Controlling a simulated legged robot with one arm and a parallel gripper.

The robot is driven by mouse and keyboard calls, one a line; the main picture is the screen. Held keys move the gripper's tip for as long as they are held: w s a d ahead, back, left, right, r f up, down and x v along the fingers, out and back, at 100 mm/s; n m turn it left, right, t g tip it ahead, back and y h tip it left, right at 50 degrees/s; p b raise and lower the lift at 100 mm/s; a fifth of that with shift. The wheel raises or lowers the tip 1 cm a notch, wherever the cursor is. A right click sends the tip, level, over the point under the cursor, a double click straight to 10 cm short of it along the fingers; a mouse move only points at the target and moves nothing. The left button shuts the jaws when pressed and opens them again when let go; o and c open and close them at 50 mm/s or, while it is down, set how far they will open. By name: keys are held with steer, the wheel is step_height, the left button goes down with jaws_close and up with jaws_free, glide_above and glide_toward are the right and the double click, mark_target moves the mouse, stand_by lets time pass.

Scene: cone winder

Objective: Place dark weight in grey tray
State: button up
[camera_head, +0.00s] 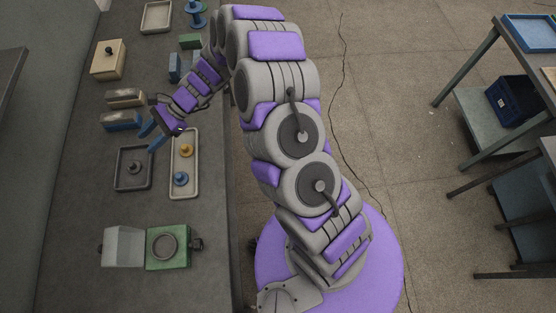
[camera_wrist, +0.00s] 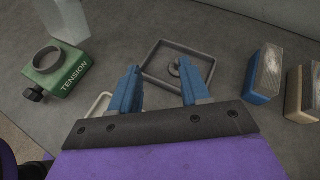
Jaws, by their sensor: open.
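The dark weight (camera_head: 135,167) is a small round knobbed piece inside the grey tray (camera_head: 119,174), near its middle. In the wrist view the weight (camera_wrist: 174,68) shows inside the tray rim (camera_wrist: 182,44), close to the right fingertip. My gripper (camera_head: 152,137) is above the bench near the tray's upper right corner. In the wrist view its two blue fingers (camera_wrist: 160,75) are apart with nothing held between them. The fingers hide part of the tray's near side.
A cream tray (camera_head: 184,132) beside the grey one holds an orange weight (camera_head: 187,149) and a blue weight (camera_head: 181,179). The green tension box (camera_head: 168,249) stands below. Blue (camera_head: 120,121) and tan (camera_head: 125,98) blocks stand above the grey tray. Bare bench lies left.

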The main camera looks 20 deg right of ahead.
steer(key=s+d+r+n+g+h, duration=0.1)
steer(key=s+d+r+n+h, duration=0.1)
steer(key=s+d+r+n, duration=0.4)
steer(key=s+d+r+n+g+h, duration=0.1)
steer(key=s+d+r+n+h, duration=0.2)
steer(key=s+r, duration=0.6)
steer(key=s+d+r+n+t+h, duration=0.1)
steer(key=s+d+n+h, duration=0.1)
steer(key=s+d, duration=0.6)
steer(key=s+d+r+n+t+h, duration=0.1)
steer(key=s+d+r+n+h, duration=0.1)
steer(key=s+d+h, duration=0.3)
steer(key=s+d+n, duration=0.1)
steer(key=s+d, duration=0.3)
steer(key=d, duration=0.5)
steer(key=shift+s+r+t+h, duration=0.2)
steer(key=shift+t+h, duration=0.1)
steer(key=shift+t, duration=0.1)
steer(key=shift+w+d, duration=0.1)
